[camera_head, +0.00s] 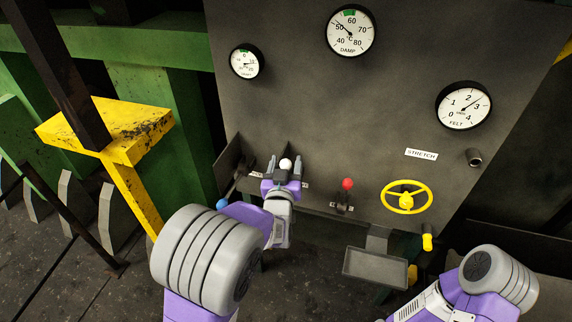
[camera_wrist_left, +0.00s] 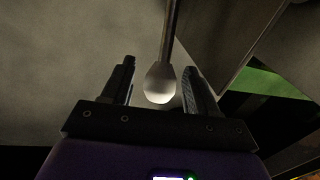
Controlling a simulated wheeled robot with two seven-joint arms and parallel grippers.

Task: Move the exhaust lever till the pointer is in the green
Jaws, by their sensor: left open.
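My left gripper (camera_head: 284,169) is open at the lower left of the grey panel. Its fingers stand on both sides of a lever with a white knob (camera_head: 286,164). In the left wrist view the white knob (camera_wrist_left: 159,84) hangs between the open fingers (camera_wrist_left: 159,76), with gaps on both sides. I cannot read the label beside this lever. The small dial (camera_head: 245,62) at the upper left has a green band at its top; its pointer points right, outside the green. The damp dial (camera_head: 350,31) has a green band at its top; its pointer is left of it, near 50.
A blue knob (camera_head: 221,204) is to the left of my gripper and a red-knobbed lever (camera_head: 347,184) to its right. Further right are a yellow handwheel (camera_head: 406,197) and the felt dial (camera_head: 464,105). A grey tray (camera_head: 376,268) sits low in front.

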